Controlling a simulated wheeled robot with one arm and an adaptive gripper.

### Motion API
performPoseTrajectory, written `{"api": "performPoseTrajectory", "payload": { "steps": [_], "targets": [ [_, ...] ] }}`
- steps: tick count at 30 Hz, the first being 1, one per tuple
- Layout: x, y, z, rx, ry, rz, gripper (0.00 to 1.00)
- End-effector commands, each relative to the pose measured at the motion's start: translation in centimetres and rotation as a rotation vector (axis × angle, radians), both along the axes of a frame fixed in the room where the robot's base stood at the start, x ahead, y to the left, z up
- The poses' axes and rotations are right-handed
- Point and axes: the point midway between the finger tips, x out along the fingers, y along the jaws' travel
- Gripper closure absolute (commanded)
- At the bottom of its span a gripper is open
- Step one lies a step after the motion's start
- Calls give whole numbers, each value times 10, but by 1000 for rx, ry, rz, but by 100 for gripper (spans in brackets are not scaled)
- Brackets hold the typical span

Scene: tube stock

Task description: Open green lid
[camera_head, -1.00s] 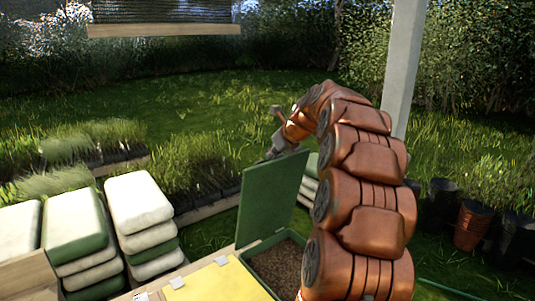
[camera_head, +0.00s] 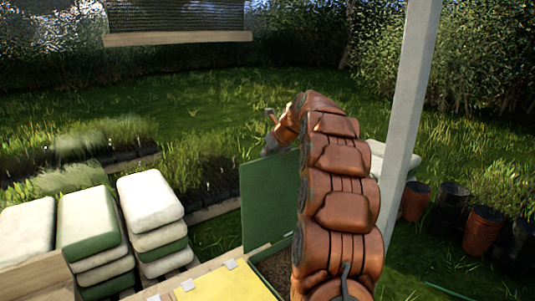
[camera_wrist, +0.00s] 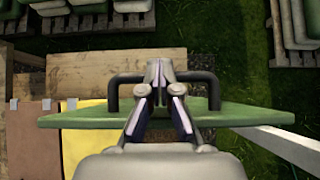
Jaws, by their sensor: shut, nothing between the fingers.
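The green lid (camera_head: 268,200) stands raised, about upright, at the back of an open box of brown soil (camera_head: 276,266), partly hidden by my arm. In the wrist view the lid (camera_wrist: 80,118) shows nearly edge-on, with a dark bar handle (camera_wrist: 112,92) on its far face. My gripper (camera_wrist: 160,70) is shut and empty, its fingers reaching over the lid's edge near the handle's middle. Whether they touch the handle cannot be told. In the head view my gripper (camera_head: 270,145) is at the lid's top edge, partly hidden behind it.
A yellow lid (camera_head: 225,284) lies closed to the left of the soil box. Stacked white and green sacks (camera_head: 150,210) stand further left. A pale post (camera_head: 407,120) rises right of my arm, with several dark and brown pots (camera_head: 483,227) beyond. Grass lies behind.

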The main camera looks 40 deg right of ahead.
Motion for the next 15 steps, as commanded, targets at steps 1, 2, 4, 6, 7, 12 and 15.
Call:
{"api": "performPoseTrajectory", "payload": {
  "steps": [1,2,4,6,7,12,15],
  "targets": [
    [-1,1,-4,2,7,2,100],
    [-1,1,-4,3,7,1,100],
    [-1,1,-4,2,8,2,100],
    [-1,1,-1,2,8,2,100],
    [-2,1,1,2,7,2,100],
    [-6,1,25,0,4,3,100],
    [-9,1,44,-2,0,4,100]
  ]
}}
